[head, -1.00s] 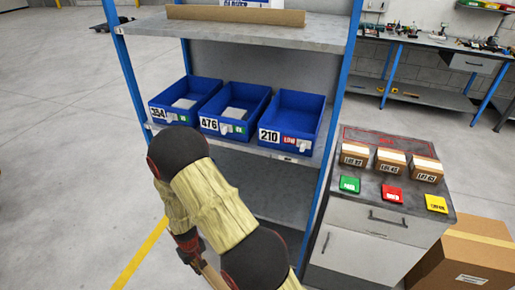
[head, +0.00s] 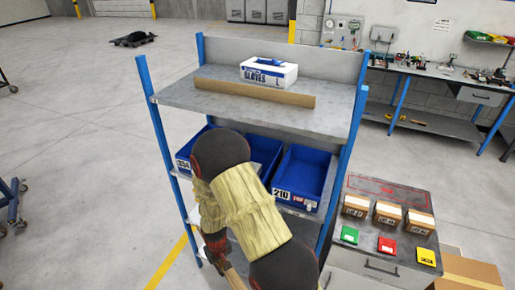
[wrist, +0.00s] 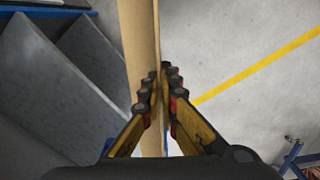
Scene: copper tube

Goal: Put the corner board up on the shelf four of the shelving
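A long tan corner board (wrist: 140,35) runs between the fingers of my gripper (wrist: 163,88) in the wrist view. The fingers are closed against it from both sides. In the head view my gripper (head: 216,250) is low in front of the shelving (head: 152,130), left of centre. A short part of the held board (head: 236,279) shows below it; my arm hides the rest. A similar brown strip (head: 255,93) lies across the top shelf (head: 190,92), in front of a white glove box (head: 268,72).
Blue bins, one of them numbered 210 (head: 303,175), fill the shelf below the top. A cabinet (head: 375,258) with small cartons and coloured cards stands to the right. A workbench (head: 425,70) is behind. Open floor (head: 70,150) lies to the left.

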